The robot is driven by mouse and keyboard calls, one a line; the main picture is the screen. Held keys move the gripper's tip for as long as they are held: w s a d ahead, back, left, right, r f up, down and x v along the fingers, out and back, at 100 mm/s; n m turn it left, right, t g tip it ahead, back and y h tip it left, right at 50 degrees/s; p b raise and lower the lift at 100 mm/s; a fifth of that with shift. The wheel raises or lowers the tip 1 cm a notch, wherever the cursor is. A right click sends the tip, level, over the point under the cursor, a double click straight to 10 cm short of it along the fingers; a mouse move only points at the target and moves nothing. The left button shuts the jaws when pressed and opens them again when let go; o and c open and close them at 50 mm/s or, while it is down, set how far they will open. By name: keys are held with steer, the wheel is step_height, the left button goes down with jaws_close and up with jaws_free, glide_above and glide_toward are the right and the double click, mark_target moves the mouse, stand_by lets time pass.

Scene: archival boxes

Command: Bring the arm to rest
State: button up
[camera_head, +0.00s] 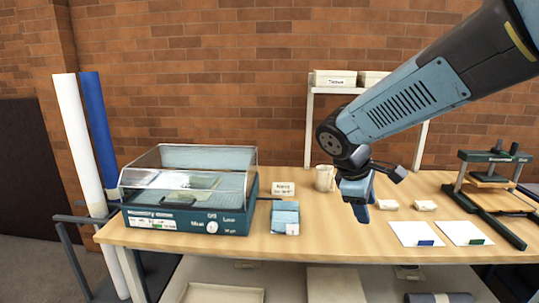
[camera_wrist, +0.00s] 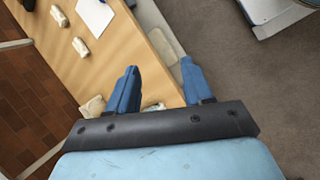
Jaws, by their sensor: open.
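My gripper (camera_head: 359,203) hangs at the end of my blue-grey arm, which reaches in from the upper right in the head view. It points down above the wooden table (camera_head: 330,243), to the right of a beige mug. In the wrist view its two blue fingers (camera_wrist: 158,68) are spread apart with nothing between them. Beyond the fingers the wrist view shows the table's front edge and the grey floor (camera_wrist: 235,70).
A clear-lidded teal machine (camera_head: 190,192) stands on the table's left. The mug (camera_head: 324,178), blue packets (camera_head: 285,217), white cards (camera_head: 411,233), small pale bundles (camera_head: 425,205) and a press (camera_head: 490,190) stand along it. A white shelf frame (camera_head: 309,130) rises behind.

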steer(key=s+d+r+m+t+y, duration=0.1)
steer(key=s+r+m+t+y, duration=0.2)
steer(key=s+r+m, duration=0.3)
steer(key=shift+s+d+r+m+y, duration=0.35)
steer(key=shift+s+m+y, duration=0.45)
steer(key=shift+s+m, duration=2.1)
steer(key=shift+s, duration=0.2)
